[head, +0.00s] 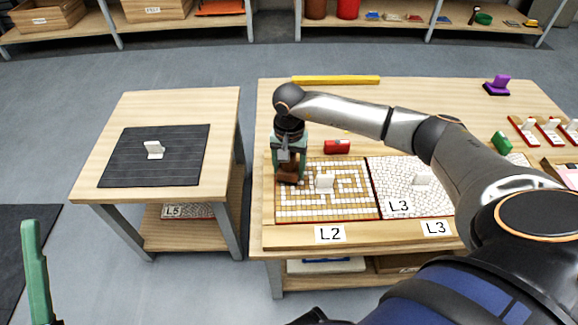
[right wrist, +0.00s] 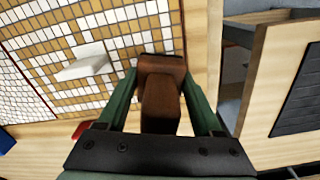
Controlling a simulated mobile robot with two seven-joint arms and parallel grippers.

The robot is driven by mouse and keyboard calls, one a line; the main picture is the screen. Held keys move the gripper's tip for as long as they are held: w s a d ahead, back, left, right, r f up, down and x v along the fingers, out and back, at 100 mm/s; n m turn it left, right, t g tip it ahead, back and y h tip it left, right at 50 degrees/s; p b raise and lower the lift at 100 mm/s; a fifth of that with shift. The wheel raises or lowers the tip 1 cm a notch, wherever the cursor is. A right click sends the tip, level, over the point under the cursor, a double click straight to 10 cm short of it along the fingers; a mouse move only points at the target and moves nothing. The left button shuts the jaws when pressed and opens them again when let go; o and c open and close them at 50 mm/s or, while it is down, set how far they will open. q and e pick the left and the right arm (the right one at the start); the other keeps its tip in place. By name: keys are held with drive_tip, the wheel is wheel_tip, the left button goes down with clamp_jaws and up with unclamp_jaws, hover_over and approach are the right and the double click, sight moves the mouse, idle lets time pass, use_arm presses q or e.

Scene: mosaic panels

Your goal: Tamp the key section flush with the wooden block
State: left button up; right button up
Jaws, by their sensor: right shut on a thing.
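My right gripper (head: 289,158) is shut on a brown wooden block (head: 288,176), over the left edge of the tan and white mosaic panel (head: 350,208) labelled L2. In the right wrist view the block (right wrist: 160,95) sits between the green fingers of the gripper (right wrist: 163,100). I cannot tell whether it touches the panel. A white upright grip (head: 325,182), apparently of the key section, stands on the panel, right of the block and apart from it; it also shows in the right wrist view (right wrist: 84,62). Of my left gripper (head: 38,270) only one green finger shows.
A red piece (head: 337,147) lies behind. A side table at left has a dark mat (head: 125,170) with a white piece (head: 153,150). A yellow bar (head: 336,79) lies at the back.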

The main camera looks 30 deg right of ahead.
drive_tip(key=shift+s+f+b, duration=0.1)
drive_tip(key=shift+f+b, duration=0.7)
drive_tip(key=shift+b, duration=0.05)
idle(3.1)
drive_tip(key=shift+r, duration=0.1)
drive_tip(key=shift+r+p, duration=2.5)
drive_tip(key=shift+r, duration=1)
